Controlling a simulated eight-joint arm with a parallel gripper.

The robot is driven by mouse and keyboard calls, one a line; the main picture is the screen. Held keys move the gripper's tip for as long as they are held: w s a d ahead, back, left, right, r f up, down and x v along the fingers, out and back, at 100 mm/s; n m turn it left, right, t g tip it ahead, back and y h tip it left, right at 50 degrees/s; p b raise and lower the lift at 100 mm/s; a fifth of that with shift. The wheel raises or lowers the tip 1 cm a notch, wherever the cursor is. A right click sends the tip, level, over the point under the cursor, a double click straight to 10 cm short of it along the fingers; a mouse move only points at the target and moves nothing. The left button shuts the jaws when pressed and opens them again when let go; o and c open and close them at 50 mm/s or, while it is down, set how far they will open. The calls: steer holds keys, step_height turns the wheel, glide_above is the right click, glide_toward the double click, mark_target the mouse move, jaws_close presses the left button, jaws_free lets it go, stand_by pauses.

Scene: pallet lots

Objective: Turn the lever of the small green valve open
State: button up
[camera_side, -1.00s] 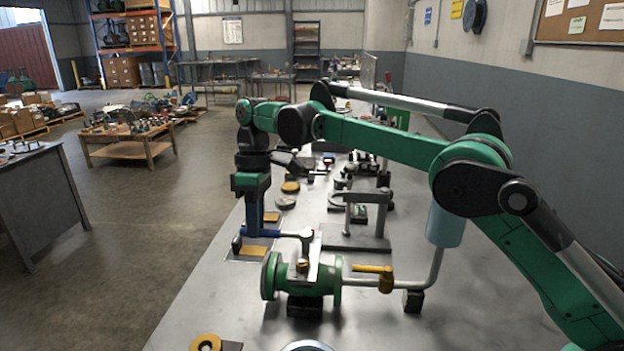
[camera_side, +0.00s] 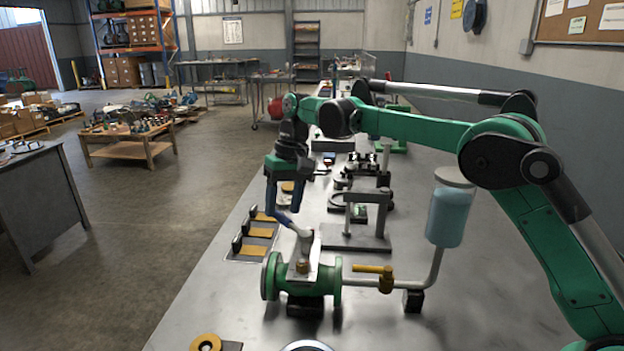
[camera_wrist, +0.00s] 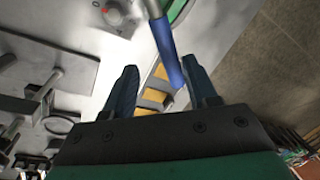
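The small green valve (camera_side: 272,277) sits at the table's near part in the side view, with round flanges. Its lever, with a pale arm (camera_side: 302,232) and blue handle (camera_side: 283,218), slants up-left from the hub, away from the camera. My gripper (camera_side: 284,208) points down over the handle. In the wrist view the blue handle (camera_wrist: 166,55) reaches between the two spread fingers of my gripper (camera_wrist: 160,82), closer to the right finger. The gripper is open. Whether a finger touches the handle cannot be told. A green edge (camera_wrist: 179,9) shows beyond the lever.
A pipe (camera_side: 358,282) runs right from the valve, past a yellow lever (camera_side: 372,268), to a bluish container (camera_side: 450,216). A tray with yellow patches (camera_side: 257,232) lies left behind the valve. A clamp-like stand (camera_side: 381,218) stands behind it. Table is clear at front right.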

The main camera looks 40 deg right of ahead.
steer(key=s+d+r+m+t, duration=0.1)
steer(key=s+d+r+m, duration=0.2)
steer(key=d+r+m, duration=0.3)
steer(key=s+a+f+n+t+h, duration=0.1)
steer(key=s+f+n+t, duration=0.2)
steer(key=s, duration=0.5)
steer(key=s+a+f+n+t+h, duration=0.1)
steer(key=s+f+n+t, duration=0.2)
steer(key=s, duration=0.5)
steer(key=shift+s+a+n, duration=0.2)
steer(key=shift+s+n, duration=0.15)
steer(key=shift+n, duration=0.35)
